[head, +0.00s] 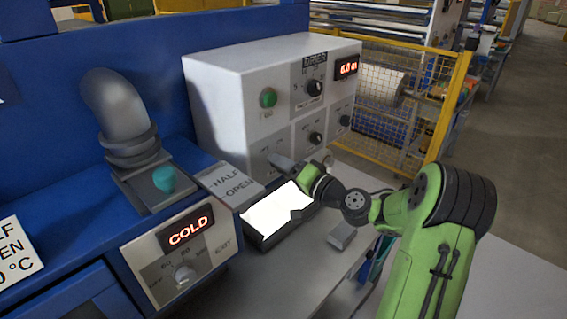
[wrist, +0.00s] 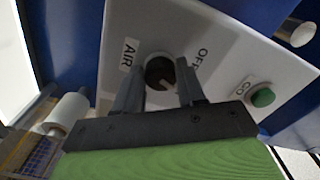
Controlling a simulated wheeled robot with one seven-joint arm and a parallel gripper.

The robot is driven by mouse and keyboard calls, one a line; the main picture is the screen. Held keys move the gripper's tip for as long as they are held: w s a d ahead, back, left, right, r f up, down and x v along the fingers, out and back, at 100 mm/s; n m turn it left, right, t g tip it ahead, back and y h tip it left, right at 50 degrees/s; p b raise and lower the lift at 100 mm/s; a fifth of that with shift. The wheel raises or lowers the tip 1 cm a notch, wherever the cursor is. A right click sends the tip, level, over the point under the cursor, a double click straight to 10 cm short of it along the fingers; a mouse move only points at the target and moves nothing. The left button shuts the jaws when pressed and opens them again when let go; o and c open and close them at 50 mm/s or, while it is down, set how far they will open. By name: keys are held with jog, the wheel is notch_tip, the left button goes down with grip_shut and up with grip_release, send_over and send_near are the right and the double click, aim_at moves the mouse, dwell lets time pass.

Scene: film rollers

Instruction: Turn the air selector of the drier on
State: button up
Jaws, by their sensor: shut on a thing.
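The air selector (wrist: 159,70) is a dark round knob on the pale front of the drier box (head: 235,85). In the wrist view it has an "AIR" label to its left and "OFF" to its upper right. My gripper (wrist: 158,86) has one finger on each side of the knob and is shut on it. A light mark shows on the knob's lower part, but I cannot tell which setting it points to. In the head view my gripper (head: 285,165) is at the box's lower front and hides the knob.
A green button (head: 268,97), other dials (head: 314,88) and a red display (head: 346,67) are on the box. A "COLD" panel (head: 188,232) stands at left. A yellow fence (head: 455,95) is behind.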

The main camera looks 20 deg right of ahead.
jog(key=shift+m+p, duration=0.4)
jog(key=shift+m, duration=0.5)
jog(key=o, duration=1.1)
jog(key=shift+c, duration=0.2)
jog(key=b+v, duration=0.1)
jog(key=v, duration=1.4)
jog(key=shift+s+b, duration=0.35)
jog(key=shift+b, duration=0.05)
jog(key=shift+d, duration=0.1)
